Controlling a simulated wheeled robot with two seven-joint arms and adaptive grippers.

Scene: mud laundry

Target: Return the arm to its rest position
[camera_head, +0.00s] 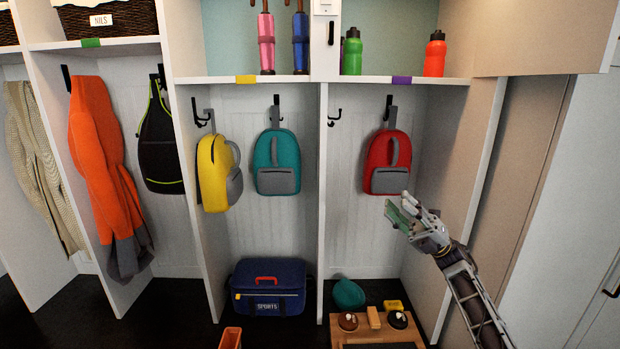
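My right arm (474,298) comes in from the lower right. My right gripper (402,205) is raised in front of the right-hand cubby, below and just right of the red backpack (384,178). Its fingers point up and left, and green pads show on them. The fingers look apart, with nothing seen between them. The red backpack hangs from a hook (388,108) and looks clear of the gripper. My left gripper is not in view.
A teal backpack (277,176) and a yellow backpack (213,180) hang in the middle cubby, above a blue sports bag (268,285). A low wooden bench (349,331) with small items stands below the gripper. A tall beige panel (483,150) stands right of the cubby.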

